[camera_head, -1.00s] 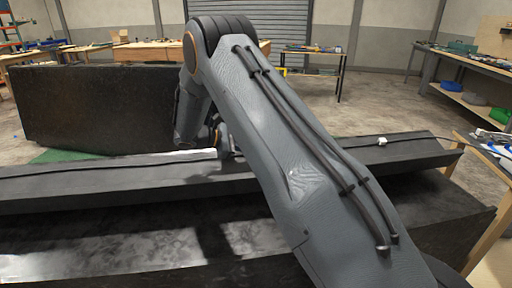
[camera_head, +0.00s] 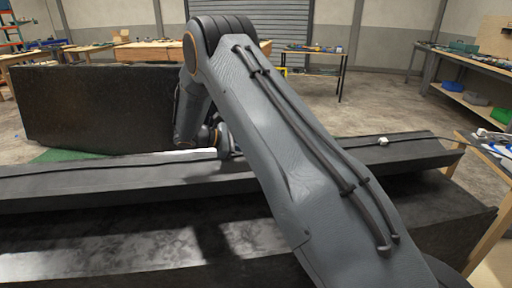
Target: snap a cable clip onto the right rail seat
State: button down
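A small white clip (camera_head: 383,141) sits on the dark console rail (camera_head: 330,155), right of my arm, where a thin dark cable runs along the top. I cannot tell whether it is snapped on. My forearm reaches across the middle, and my wrist (camera_head: 224,142) is low over the rail, left of centre. My gripper's fingers are not distinguishable; they are hidden or merge with the wrist and rail. Whether they hold anything cannot be seen. A thin white sliver (camera_head: 200,150) shows beside the wrist. The right rail seat cannot be clearly made out.
A dark upright panel (camera_head: 95,108) stands behind the rail at left. A dark, glossy lower surface (camera_head: 110,250) lies in front. A wooden table (camera_head: 490,150) with blue and white items is at the right. The rail between my arm and the white clip looks clear.

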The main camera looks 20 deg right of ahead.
jog(key=shift+w+d+f+b, duration=0.1)
jog(key=shift+w+f+b, duration=0.1)
jog(key=shift+f+b, duration=0.3)
jog(key=shift+w+f+b, duration=0.2)
jog(key=shift+f+b, duration=0.1)
jog(key=shift+f, duration=0.3)
dwell(1.2)
dwell(0.4)
jog(key=c, duration=1.6)
grip_release()
jog(key=shift+o, duration=0.2)
jog(key=b+v, duration=0.1)
jog(key=v, duration=0.6)
jog(key=shift+a+r+b, duration=0.15)
jog(key=shift+a+b, duration=0.2)
jog(key=shift+a, duration=0.05)
